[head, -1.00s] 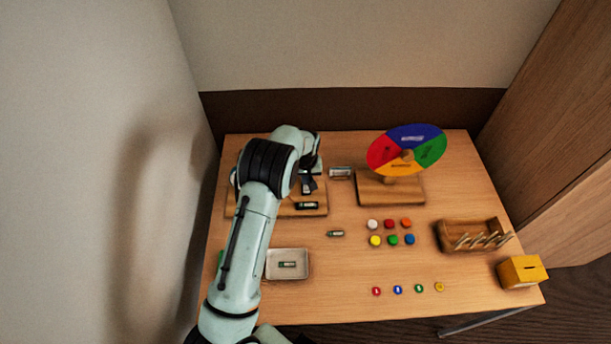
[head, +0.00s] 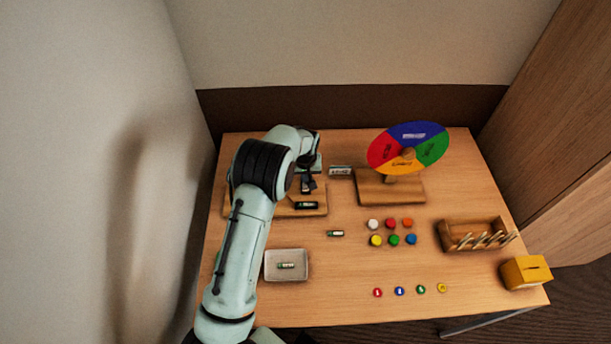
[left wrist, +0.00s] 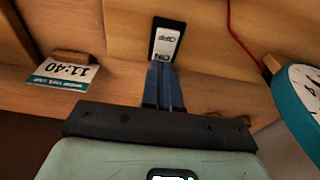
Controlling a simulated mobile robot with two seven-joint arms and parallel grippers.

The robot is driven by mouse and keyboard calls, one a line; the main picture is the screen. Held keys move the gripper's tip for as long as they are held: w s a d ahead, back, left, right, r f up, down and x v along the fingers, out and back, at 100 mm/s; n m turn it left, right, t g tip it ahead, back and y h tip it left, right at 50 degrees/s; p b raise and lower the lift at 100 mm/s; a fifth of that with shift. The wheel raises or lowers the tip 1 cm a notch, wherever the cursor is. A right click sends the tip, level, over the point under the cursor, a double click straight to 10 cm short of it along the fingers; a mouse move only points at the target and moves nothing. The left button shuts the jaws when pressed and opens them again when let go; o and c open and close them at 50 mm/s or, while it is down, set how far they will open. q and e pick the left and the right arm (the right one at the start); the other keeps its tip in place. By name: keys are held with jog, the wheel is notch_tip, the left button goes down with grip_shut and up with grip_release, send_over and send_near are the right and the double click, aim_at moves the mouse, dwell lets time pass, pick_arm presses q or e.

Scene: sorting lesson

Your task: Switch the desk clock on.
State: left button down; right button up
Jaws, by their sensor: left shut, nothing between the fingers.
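The desk clock (left wrist: 291,108) shows at the right edge of the left wrist view, with a teal rim and pale face, partly cut off. A red wire runs from near it. A black-framed switch with a white plate (left wrist: 167,40) marked OFF and ON is on the wooden board (head: 320,211). My left gripper (head: 307,187) is shut and empty. In the left wrist view its fingertips (left wrist: 161,67) are at the ON end of the switch; I cannot tell whether they touch. In the head view my arm hides most of the clock. My right gripper is not in view.
A card reading 11:40 (left wrist: 62,73) stands near the board. A tray (head: 271,276) holds a battery, and another battery (head: 335,233) lies loose. A colour wheel (head: 412,134) stands right. Table front centre is mostly clear.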

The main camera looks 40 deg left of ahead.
pick_arm(q)
jog(key=shift+s+d+f+g, duration=0.3)
jog(key=shift+s+f, duration=0.2)
jog(key=shift+s, duration=0.3)
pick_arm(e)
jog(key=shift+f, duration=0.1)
pick_arm(q)
jog(key=shift+r, duration=0.35)
jog(key=r+p, duration=0.1)
jog(key=w+r, duration=0.1)
jog(key=r, duration=0.1)
jog(key=w+a+r+p, duration=0.1)
jog(key=r, duration=0.1)
jog(key=shift+a+r+p, duration=0.1)
jog(key=shift+r+p, duration=0.1)
jog(key=shift+p, duration=0.1)
notch_tip(320, 180, up, 9)
jog(key=shift+w+a, duration=0.35)
jog(key=shift+w, duration=0.1)
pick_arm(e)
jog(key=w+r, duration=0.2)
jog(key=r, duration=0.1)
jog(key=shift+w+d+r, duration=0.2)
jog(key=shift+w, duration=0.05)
pick_arm(q)
jog(key=shift+f, duration=0.1)
